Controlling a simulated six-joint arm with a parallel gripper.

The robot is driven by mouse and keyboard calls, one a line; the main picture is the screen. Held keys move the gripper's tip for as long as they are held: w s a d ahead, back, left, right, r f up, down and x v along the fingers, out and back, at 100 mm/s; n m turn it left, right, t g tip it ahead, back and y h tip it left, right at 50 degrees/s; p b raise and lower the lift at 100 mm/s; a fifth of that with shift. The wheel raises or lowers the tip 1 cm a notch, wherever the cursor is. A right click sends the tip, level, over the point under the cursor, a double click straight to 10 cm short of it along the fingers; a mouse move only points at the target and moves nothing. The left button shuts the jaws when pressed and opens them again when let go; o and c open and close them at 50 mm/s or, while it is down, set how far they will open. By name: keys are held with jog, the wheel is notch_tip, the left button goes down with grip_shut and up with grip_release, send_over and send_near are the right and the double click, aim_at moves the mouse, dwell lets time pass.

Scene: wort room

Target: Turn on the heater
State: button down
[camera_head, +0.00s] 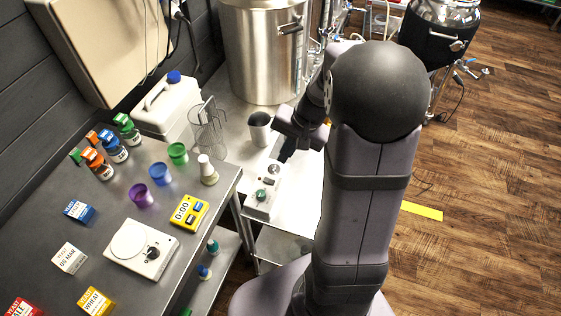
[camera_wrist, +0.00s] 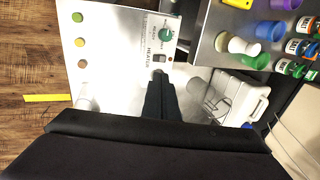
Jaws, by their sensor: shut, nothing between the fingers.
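The heater control is a white panel (camera_wrist: 118,45) with printed text reading "HEATER", seen in the wrist view. A round green knob (camera_wrist: 166,36) sits near its right edge.
A grey cup (camera_head: 260,128) and a large steel kettle (camera_head: 262,55) stand behind the box. A clear pitcher (camera_head: 207,128) and a white jug (camera_head: 168,105) are to the left. A steel table (camera_head: 190,250) holds a yellow timer (camera_head: 189,212), a scale and bottles.

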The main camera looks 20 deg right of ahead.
jog(key=shift+s+d+r, duration=0.15)
jog(key=shift+r, duration=0.5)
jog(key=shift+w+a+r+b, duration=0.15)
jog(key=shift+w+a+b, duration=0.3)
jog(key=shift+b, duration=0.55)
jog(key=p, duration=0.2)
send_near(265, 179)
jog(key=x, duration=0.5)
jog(key=shift+w, duration=0.1)
jog(key=shift+w+a+f, duration=0.1)
jog(key=shift+w+f, duration=0.05)
jog(key=shift+f, duration=0.55)
